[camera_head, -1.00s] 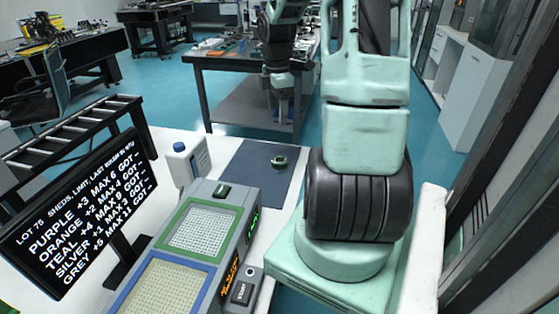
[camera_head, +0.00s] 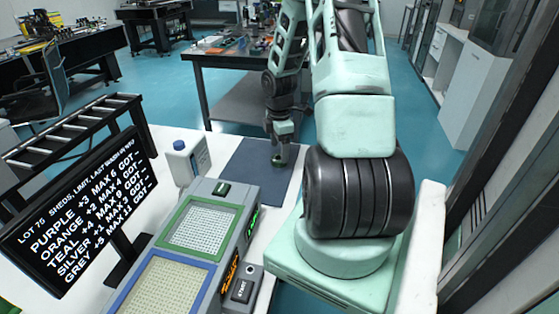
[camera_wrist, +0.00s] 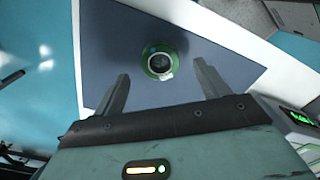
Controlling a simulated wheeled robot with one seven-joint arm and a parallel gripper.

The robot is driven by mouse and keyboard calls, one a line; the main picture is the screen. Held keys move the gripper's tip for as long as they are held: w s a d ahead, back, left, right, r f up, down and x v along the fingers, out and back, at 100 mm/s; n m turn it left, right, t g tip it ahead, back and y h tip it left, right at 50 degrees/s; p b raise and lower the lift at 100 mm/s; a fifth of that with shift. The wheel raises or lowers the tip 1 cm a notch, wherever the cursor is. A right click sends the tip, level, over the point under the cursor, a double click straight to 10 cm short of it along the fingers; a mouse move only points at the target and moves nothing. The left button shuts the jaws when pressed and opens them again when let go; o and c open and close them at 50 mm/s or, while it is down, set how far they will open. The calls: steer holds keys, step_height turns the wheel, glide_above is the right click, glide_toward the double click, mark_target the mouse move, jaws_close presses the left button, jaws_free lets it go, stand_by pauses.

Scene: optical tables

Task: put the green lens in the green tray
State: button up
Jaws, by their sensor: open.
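The green lens (camera_wrist: 160,63) is a small round piece with a green rim and dark centre. It lies on the dark blue mat (camera_wrist: 100,52). In the head view the lens (camera_head: 279,161) is partly hidden by my gripper (camera_head: 280,150), which is over the mat. In the wrist view my gripper (camera_wrist: 160,88) is open and empty, its two fingers spread, with the lens a little beyond the fingertips and between their lines. The green tray (camera_head: 243,209) is the green-framed one with a pale perforated floor, on the grey unit left of my arm. It looks empty.
A blue-framed tray (camera_head: 211,297) sits in front of the green one. A white bottle (camera_head: 184,163) stands left of the mat. A monitor (camera_head: 75,213) with a text list stands at the left. A box with a button (camera_head: 243,287) is beside the trays.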

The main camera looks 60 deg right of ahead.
mark_target(279, 158)
steer(key=shift+f, duration=1.75)
steer(key=c, duration=1.2)
steer(key=shift+r, duration=0.1)
